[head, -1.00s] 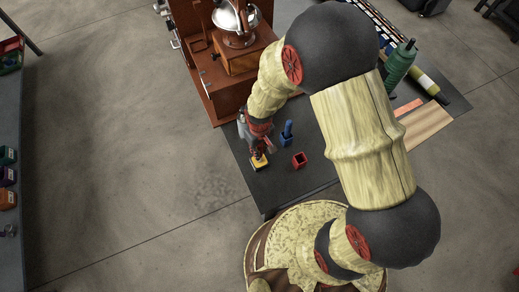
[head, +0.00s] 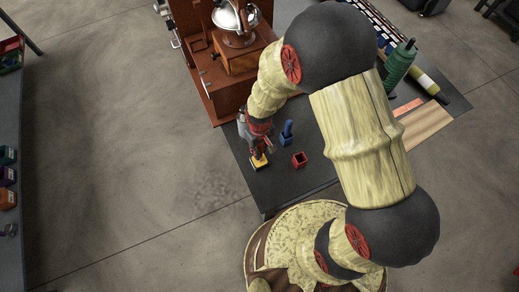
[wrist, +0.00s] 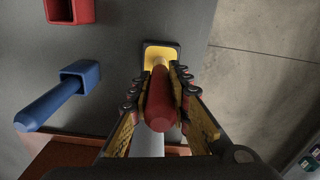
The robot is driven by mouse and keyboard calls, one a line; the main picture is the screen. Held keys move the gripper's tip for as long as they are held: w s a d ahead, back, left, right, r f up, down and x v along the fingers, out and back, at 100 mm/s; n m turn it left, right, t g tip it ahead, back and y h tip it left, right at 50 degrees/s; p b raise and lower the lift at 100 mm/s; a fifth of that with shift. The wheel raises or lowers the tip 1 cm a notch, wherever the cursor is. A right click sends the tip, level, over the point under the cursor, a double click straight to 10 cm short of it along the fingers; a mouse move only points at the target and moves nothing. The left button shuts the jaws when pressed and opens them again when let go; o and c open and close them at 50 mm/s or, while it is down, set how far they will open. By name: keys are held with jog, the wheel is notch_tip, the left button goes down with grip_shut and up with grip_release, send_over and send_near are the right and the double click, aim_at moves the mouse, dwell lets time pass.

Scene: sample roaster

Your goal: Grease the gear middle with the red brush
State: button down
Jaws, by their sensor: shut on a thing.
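The red brush (wrist: 158,105) shows in the wrist view with its thick red handle between the fingers of my gripper (wrist: 159,82). My gripper is shut on the handle. The brush's far end points into or just over a yellow holder (wrist: 149,52); I cannot tell how deep it sits. In the head view my gripper (head: 257,146) is at the bench's left edge, just above the yellow holder (head: 259,163). The brush is mostly hidden there. I cannot make out the gear in either view.
A blue brush (head: 288,127) stands in a blue holder (head: 286,140) beside my gripper. An empty-looking red holder (head: 299,160) is to its right. The brown wooden roaster (head: 228,94) stands behind. A green bottle (head: 399,67) is at the right.

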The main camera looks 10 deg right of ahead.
jog(key=shift+r+p, duration=2.75)
jog(key=shift+r, duration=0.75)
